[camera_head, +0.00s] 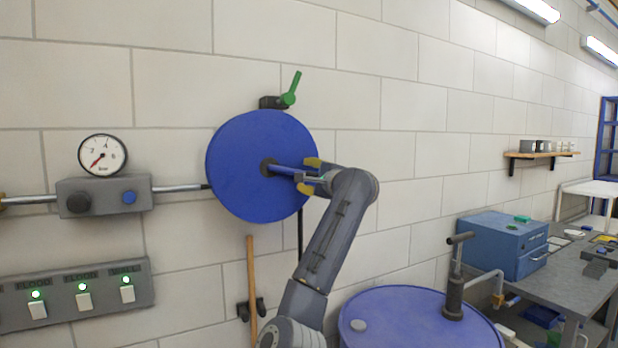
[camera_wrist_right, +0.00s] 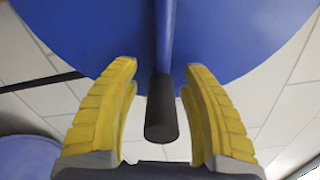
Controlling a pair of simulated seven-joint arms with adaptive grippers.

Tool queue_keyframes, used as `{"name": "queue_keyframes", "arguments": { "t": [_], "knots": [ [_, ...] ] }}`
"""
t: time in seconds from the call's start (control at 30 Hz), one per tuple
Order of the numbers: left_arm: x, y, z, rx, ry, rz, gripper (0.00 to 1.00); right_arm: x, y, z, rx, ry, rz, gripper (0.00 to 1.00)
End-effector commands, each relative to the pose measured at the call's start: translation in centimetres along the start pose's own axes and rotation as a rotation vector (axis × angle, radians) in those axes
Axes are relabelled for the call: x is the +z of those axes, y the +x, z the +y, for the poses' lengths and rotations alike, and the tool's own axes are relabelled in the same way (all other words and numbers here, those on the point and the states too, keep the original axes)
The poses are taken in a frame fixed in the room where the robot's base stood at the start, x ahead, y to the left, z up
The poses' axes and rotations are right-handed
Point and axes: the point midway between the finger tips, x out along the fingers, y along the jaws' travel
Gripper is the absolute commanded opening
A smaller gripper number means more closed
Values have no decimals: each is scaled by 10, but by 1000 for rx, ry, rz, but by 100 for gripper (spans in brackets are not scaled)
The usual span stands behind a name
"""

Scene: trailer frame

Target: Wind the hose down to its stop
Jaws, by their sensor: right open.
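The hose reel is a blue disc (camera_head: 238,180) on the wall, with a dark hub (camera_head: 267,168). A blue crank arm (camera_head: 285,169) runs right from the hub; it also shows in the right wrist view (camera_wrist_right: 164,35), ending in a dark grip (camera_wrist_right: 161,110). The black hose (camera_head: 300,232) hangs straight below the reel's right side; its lower end is hidden behind my arm. My right gripper (camera_head: 308,176) is open at the crank's end. Its yellow fingers (camera_wrist_right: 160,88) stand either side of the grip, with gaps on both sides. My left gripper is not in view.
A green lever (camera_head: 292,88) sits above the reel. A gauge (camera_head: 103,155) and pipe block (camera_head: 103,196) are left, above a switch panel (camera_head: 82,295). A wooden handle (camera_head: 252,290) leans below. A blue drum (camera_head: 410,320) and workbench (camera_head: 570,285) stand right.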

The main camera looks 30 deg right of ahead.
Motion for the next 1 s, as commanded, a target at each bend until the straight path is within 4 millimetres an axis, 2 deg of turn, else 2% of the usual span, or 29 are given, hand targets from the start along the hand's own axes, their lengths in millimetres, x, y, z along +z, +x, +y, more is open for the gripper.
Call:
{"name": "queue_keyframes", "arguments": {
  "t": [0.2,0.33,0.8,1.0],
  "knots": [
    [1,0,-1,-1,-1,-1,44,0,-3,-1,-2,1,0,46],
    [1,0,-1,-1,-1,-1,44,0,-13,-2,-4,1,-1,46],
    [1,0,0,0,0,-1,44,0,-89,-1,-5,2,0,46],
    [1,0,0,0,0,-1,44,1,-110,-1,-3,1,-2,46]
  ]
}}
